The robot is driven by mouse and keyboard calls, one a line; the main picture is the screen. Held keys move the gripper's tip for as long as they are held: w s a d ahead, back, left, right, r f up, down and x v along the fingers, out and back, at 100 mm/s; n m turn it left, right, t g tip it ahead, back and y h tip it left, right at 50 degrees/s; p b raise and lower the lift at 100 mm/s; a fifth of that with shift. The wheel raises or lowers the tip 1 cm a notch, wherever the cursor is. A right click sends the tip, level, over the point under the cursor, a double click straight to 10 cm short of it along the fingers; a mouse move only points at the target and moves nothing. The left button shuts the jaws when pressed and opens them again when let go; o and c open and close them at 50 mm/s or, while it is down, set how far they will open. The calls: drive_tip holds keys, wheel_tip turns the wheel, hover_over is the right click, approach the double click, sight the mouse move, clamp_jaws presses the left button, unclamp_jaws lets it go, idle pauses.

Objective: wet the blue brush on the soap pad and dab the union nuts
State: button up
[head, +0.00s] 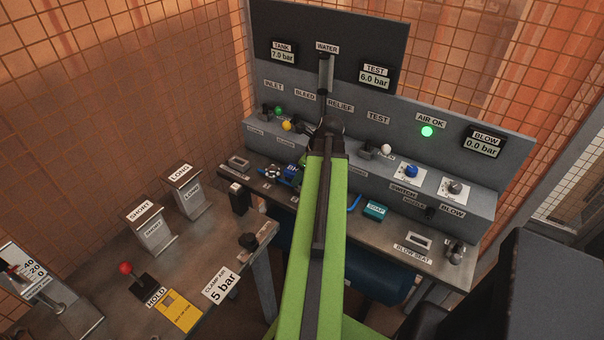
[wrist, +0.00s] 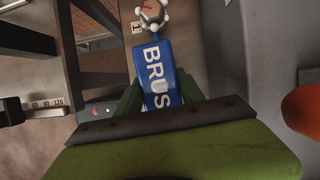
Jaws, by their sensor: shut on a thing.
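The blue brush (wrist: 157,75) has white letters, of which BRUS shows, on its block handle. My gripper (wrist: 160,88) is shut on this handle, with a green finger on each side. The brush also shows in the head view (head: 292,169), left of my green arm, over the bench. Its far end meets or overlaps a round fitting with pale knobs (wrist: 152,13); I cannot tell whether they touch. What looks like the same fitting shows in the head view (head: 271,172). The teal soap pad (head: 375,211), marked SOAP, lies on the bench right of my arm. My fingertips are hidden in the head view.
A grey panel (head: 400,150) with knobs and gauges rises behind the bench. A blow seat (head: 418,240) is at the bench's right. At left, a side table carries SHORT (head: 150,232) and LONG (head: 187,195) stands, a red-knobbed lever (head: 127,268) and a yellow card (head: 176,310).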

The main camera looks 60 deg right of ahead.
drive_tip(key=shift+r, duration=0.1)
wheel_tip(320, 180, up, 6)
drive_tip(key=p, duration=0.6)
